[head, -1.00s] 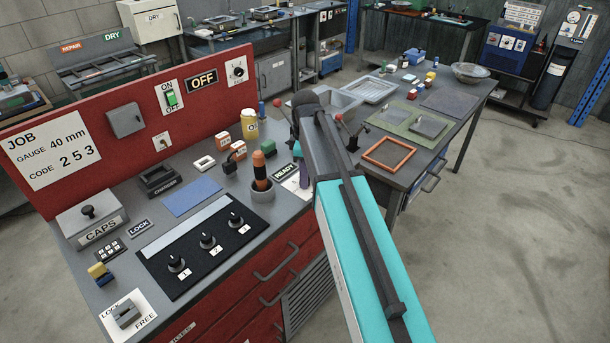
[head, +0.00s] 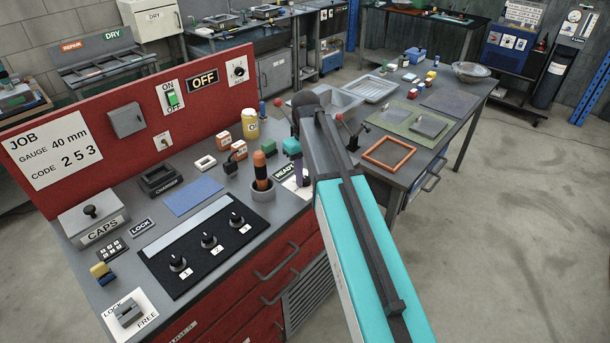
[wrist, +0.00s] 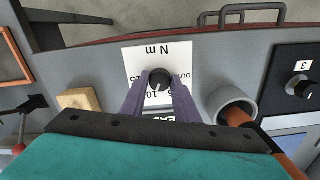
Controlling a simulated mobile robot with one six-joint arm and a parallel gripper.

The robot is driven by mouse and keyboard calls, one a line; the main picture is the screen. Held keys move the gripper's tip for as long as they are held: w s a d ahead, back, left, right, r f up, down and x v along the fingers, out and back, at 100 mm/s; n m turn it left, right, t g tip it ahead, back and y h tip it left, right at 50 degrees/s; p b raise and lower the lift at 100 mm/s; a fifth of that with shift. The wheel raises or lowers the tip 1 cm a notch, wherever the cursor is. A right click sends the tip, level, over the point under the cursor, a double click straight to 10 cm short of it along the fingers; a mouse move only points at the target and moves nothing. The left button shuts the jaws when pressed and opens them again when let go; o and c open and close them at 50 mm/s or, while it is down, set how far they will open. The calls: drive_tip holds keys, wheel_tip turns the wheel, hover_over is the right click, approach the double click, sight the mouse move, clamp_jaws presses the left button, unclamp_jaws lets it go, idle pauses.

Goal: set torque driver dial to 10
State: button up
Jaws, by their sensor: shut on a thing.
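The black round dial (wrist: 159,79) stands on a white card (wrist: 150,56) lettered "N m", upside down in the wrist view. A "10" and parts of other numbers show on the card; the rest is covered. My gripper (wrist: 160,88) has its purple fingers on both sides of the dial and is shut on it. The dial's pointer setting is too small to read. In the head view, my arm hides the dial, and only a bit of my gripper (head: 302,172) shows beside the card.
A grey cup (head: 262,194) with an orange-handled tool (head: 259,165) stands close to my gripper. A knob panel (head: 205,250) lies left of it. A red-walled panel (head: 200,120) backs the bench, and an orange frame (head: 390,155) lies to the right.

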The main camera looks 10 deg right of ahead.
sight(306, 179)
drive_tip(key=shift+s+m, duration=0.1)
drive_tip(key=shift+m, duration=0.4)
drive_tip(key=o, duration=1.1)
drive_tip(key=shift+c, duration=0.2)
drive_tip(key=shift+r, duration=0.1)
wheel_tip(306, 179, up, 14)
drive_tip(key=p, duration=0.8)
drive_tip(key=shift+f+p, duration=0.2)
drive_tip(key=shift+p, duration=0.15)
